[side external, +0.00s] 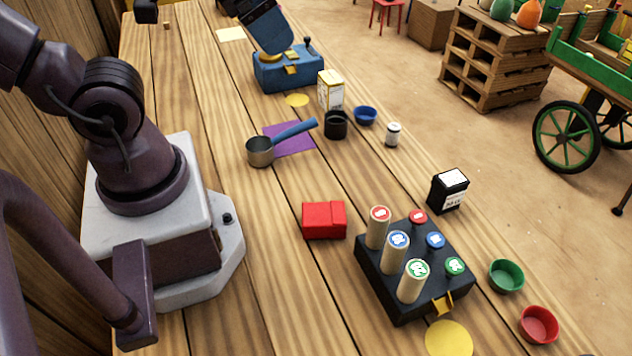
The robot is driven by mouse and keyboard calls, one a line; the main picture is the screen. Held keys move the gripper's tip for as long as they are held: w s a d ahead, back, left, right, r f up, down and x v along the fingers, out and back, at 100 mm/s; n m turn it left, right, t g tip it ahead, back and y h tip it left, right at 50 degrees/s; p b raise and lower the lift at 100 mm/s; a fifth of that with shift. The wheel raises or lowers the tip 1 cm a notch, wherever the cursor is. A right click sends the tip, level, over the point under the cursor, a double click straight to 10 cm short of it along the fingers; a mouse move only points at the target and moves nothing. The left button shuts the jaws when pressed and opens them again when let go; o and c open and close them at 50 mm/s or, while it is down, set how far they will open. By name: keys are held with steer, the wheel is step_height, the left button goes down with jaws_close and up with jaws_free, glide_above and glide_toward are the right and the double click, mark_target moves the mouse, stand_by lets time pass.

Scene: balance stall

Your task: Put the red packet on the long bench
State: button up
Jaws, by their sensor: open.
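The red packet (324,220) rests on the wooden surface of the long bench (275,290), just left of a black block with pegs. Nothing touches the packet. A purple finger-like end of my gripper (134,292) shows large at the lower left, in front of my base. It is well left of the packet, open and holding nothing that I can see. The rest of my gripper is outside the picture.
A black block (436,291) holds tall and short pegs with red, blue and green tops. A dark box (448,191), green bowl (506,276) and red bowl (539,325) stand right. A saucepan (261,152), black cup (336,125) and blue scale (289,70) stand farther back.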

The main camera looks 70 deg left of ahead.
steer(key=n+g, duration=0.6)
steer(key=n, duration=2.6)
glide_above(333, 212)
step_height(333, 212, down, 22)
steer(key=f, duration=0.7)
steer(key=shift+w+a, duration=0.15)
steer(key=shift+a, duration=0.2)
steer(key=shift+d+f, duration=0.2)
steer(key=shift+f, duration=1.25)
steer(key=shift+d+f, duration=0.15)
steer(key=shift+f, duration=1.3)
